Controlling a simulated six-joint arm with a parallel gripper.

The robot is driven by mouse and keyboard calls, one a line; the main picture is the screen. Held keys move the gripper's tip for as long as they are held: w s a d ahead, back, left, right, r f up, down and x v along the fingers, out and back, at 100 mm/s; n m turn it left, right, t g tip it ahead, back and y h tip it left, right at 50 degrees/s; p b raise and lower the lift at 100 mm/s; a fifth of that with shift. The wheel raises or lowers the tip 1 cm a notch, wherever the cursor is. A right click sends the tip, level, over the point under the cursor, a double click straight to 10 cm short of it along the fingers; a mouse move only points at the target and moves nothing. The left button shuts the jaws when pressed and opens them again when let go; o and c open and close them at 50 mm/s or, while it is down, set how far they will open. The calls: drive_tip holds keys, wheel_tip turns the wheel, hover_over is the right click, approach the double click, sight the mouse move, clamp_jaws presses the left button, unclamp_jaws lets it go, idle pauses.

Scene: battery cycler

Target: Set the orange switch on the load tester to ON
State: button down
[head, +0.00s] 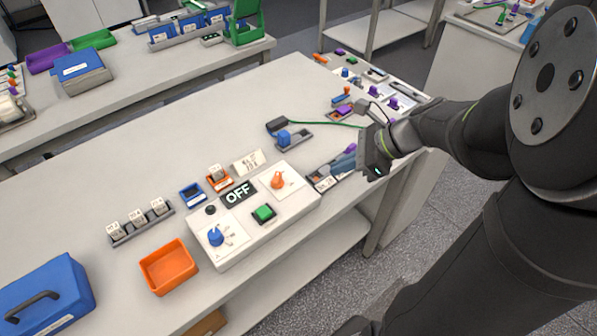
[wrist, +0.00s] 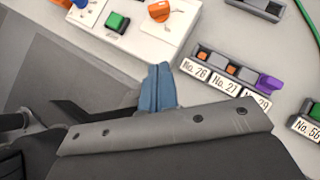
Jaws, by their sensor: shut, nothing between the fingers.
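The load tester (head: 250,230) is a white box near the table's front edge, with a dark display (head: 238,195) reading OFF. The orange switch (head: 278,181) is a knob on a white plate at its right end, and it also shows at the top of the wrist view (wrist: 159,10). A green button (head: 264,213) and a blue knob (head: 216,236) sit on the same box. My gripper (head: 340,165) is right of the tester in the head view, its blue fingers shut and empty. In the wrist view, the fingertips (wrist: 159,68) are apart from the switch, below it in the picture.
A dark slotted tray (wrist: 226,70) with labels and a purple piece lies beside my fingers. An orange bin (head: 168,267), a rack of labelled cells (head: 140,222) and a blue case (head: 45,295) stand to the left. The middle back of the table is clear.

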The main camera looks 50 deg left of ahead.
sight(279, 185)
drive_tip(key=x, duration=1)
drive_tip(key=shift+s+a, duration=0.75)
drive_tip(key=shift+a, duration=0.05)
drive_tip(key=shift+s+a, duration=0.55)
drive_tip(key=shift+a, duration=0.2)
